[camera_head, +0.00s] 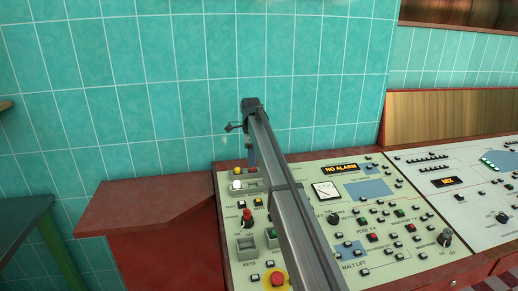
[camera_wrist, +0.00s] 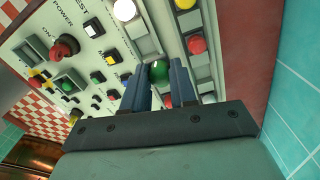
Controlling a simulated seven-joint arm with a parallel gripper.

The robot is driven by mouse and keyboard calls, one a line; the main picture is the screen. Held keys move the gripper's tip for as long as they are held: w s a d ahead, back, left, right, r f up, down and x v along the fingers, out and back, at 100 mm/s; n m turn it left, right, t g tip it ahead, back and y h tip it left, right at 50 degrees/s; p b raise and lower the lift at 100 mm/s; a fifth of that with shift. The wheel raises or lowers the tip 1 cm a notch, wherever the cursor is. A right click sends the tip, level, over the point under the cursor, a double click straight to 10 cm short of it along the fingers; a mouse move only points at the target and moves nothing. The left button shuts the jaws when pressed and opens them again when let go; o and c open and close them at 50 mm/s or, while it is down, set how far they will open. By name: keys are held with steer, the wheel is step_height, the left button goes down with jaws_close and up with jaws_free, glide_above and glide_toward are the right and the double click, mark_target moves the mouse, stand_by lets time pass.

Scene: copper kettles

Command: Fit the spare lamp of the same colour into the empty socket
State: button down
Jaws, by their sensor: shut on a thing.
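My gripper (camera_wrist: 160,82) is shut on a green lamp (camera_wrist: 158,69), a round dome between the tips of its two blue fingers. Whether the lamp's base touches the panel is hidden. In the wrist view a white lamp (camera_wrist: 125,10) sits in the strip beyond the fingers. A yellow lamp (camera_wrist: 185,3) and a red lamp (camera_wrist: 197,45) sit in the strip beside it. Something red (camera_wrist: 168,101) shows between the fingers. In the head view my arm mostly hides the gripper; the white lamp (camera_head: 237,185) and yellow lamp (camera_head: 237,171) show left of it. I cannot pick out the empty socket.
The cream control panel (camera_head: 348,216) carries many buttons. A red knob (camera_head: 247,215) and a red emergency button (camera_head: 277,279) stand up near my arm. A red ledge (camera_head: 150,200) lies left of the panel. The turquoise tiled wall (camera_head: 150,90) rises close behind.

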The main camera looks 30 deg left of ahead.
steer(key=shift+m, duration=0.4)
steer(key=shift+s+d+f, duration=0.25)
steer(key=shift+s+f, duration=0.1)
steer(key=shift+f, duration=0.75)
steer(key=shift+s+d+f, duration=0.3)
steer(key=shift+s+f, duration=0.1)
steer(key=shift+f, duration=0.65)
steer(key=shift+s+d+f, duration=0.25)
steer(key=shift+s+f, duration=0.1)
steer(key=shift+f, duration=0.75)
steer(key=shift+f, duration=0.8)
steer(key=c, duration=0.8)
jaws_free()
steer(key=shift+r, duration=0.15)
steer(key=shift+r, duration=3.9)
steer(key=shift+d, duration=0.1)
